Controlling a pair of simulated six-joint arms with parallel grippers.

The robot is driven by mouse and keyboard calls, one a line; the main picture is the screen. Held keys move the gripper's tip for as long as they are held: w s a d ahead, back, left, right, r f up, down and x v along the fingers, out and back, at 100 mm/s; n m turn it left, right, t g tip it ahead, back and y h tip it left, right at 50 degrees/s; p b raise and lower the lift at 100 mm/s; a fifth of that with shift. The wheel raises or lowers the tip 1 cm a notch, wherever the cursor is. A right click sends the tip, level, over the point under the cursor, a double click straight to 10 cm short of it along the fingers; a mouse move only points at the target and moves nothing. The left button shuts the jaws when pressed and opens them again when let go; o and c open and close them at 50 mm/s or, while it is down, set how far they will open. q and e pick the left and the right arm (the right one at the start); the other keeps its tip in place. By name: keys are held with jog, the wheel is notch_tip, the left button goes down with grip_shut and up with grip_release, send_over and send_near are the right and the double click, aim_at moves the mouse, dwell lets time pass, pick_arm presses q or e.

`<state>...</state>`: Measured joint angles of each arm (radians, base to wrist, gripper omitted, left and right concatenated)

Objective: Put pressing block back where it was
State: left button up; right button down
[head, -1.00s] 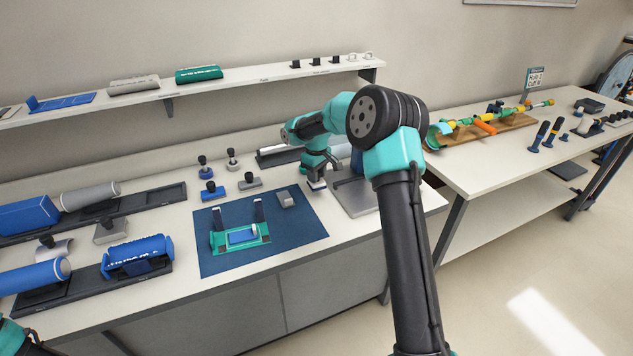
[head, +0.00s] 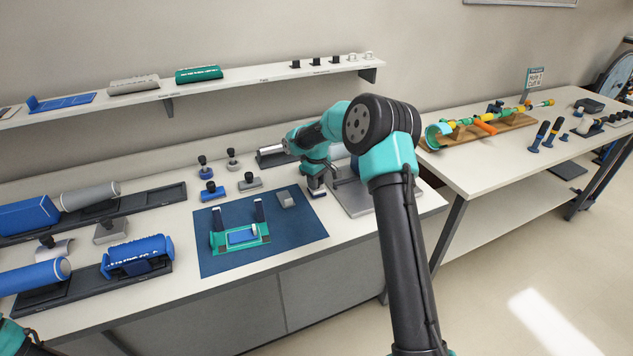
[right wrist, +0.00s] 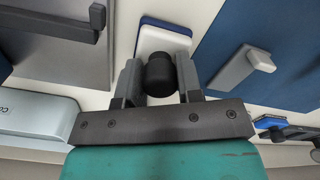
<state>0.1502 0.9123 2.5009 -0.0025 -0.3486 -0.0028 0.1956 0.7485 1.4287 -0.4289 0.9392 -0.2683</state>
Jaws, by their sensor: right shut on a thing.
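The pressing block, which I take to be the white-topped block with a blue base (right wrist: 163,38) and a black knob, is under my right gripper (right wrist: 160,78). The gripper's two fingers are shut on the knob from both sides. In the head view the block (head: 318,194) is low at the white tabletop, between the blue mat and the grey metal plate; I cannot tell if it touches the table. My right gripper (head: 316,184) points down over it there and hides most of it. Only a piece of my left arm shows at the lower left, not its gripper.
The blue mat (head: 215,262) carries a green fixture (head: 240,238) and a small grey block (head: 286,199). The metal plate (head: 355,199) lies close on the right. Several knobbed stamps, such as a blue one (head: 212,191), stand behind the mat. A shelf (head: 230,83) runs along the wall.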

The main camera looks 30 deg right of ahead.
jog(key=shift+f, duration=0.15)
jog(key=c, duration=0.8)
grip_release()
notch_tip(320, 180, up, 12)
jog(key=shift+r, duration=0.15)
